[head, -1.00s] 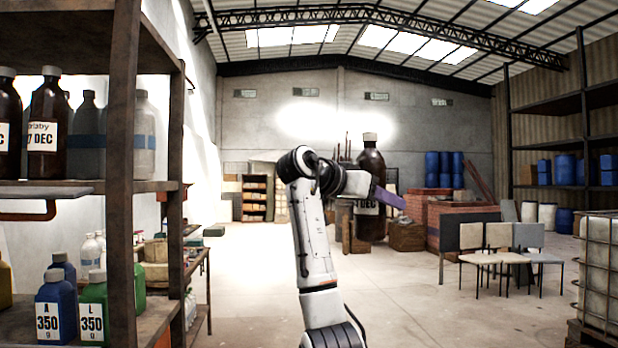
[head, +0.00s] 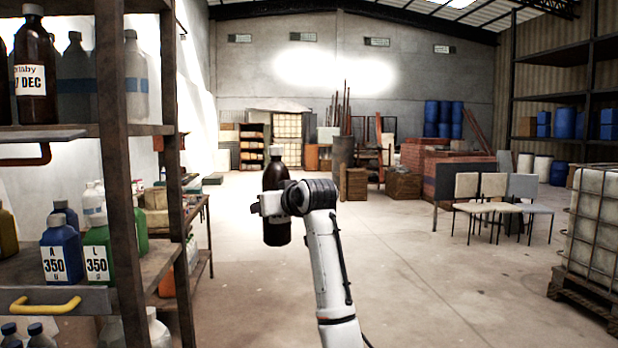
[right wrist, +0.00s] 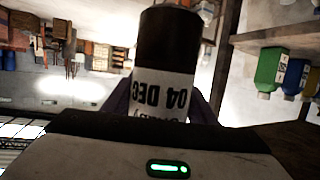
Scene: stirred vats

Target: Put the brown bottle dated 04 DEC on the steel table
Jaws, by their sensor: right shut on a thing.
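The brown bottle (head: 276,178) with a white cap is held upright in the air by my right gripper (head: 272,204), in the middle of the head view. The right wrist view shows the bottle (right wrist: 169,38) upside down in the picture, its white label reading 04 DEC, with the gripper fingers (right wrist: 168,104) closed on either side of it. In the head view the arm hides part of the bottle and its label. My left gripper is not in view. I cannot make out a steel table for certain.
A rusty shelf rack (head: 112,150) stands close on the left, with another brown bottle (head: 34,75), grey bottles, and blue (head: 62,250) and green jugs. A bench (head: 196,205) stands behind it. Chairs (head: 493,190) and a caged tank (head: 598,225) stand right. The middle floor is clear.

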